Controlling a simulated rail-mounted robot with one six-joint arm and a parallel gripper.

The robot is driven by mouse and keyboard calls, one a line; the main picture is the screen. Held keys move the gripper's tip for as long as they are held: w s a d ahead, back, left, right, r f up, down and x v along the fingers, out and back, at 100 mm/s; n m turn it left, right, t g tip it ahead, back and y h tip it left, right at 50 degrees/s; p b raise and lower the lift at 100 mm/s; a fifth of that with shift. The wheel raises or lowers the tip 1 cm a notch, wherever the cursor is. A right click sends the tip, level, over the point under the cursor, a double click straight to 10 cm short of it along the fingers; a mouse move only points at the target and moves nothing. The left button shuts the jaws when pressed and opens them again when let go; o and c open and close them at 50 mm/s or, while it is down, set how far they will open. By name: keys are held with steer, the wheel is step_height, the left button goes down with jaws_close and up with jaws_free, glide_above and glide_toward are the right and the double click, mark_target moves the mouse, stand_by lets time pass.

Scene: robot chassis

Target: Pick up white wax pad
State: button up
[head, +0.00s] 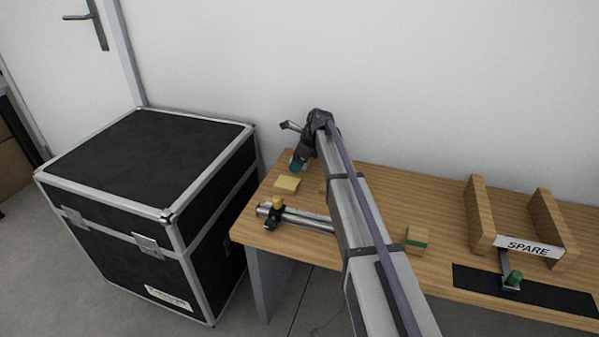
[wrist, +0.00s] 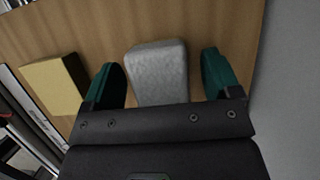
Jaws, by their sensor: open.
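The white wax pad (wrist: 159,72) is a pale grey-white block with rounded edges on the wooden table, seen in the wrist view. My gripper (wrist: 166,80) is open, with one green-tipped finger on each side of the pad. A gap shows between each finger and the pad. The near end of the pad is hidden behind the gripper body. In the head view my gripper (head: 297,164) is over the far left part of the table, and I cannot make out the pad there.
A yellow block (head: 287,185) lies close by on the table (head: 380,185); it also shows left of the gripper in the wrist view (wrist: 53,84). A metal rail with a clamp (head: 274,213) lies nearer. Wooden supports labelled SPARE (head: 528,247) stand right. A black case (head: 150,150) stands left.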

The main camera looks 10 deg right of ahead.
steer(key=c, duration=1)
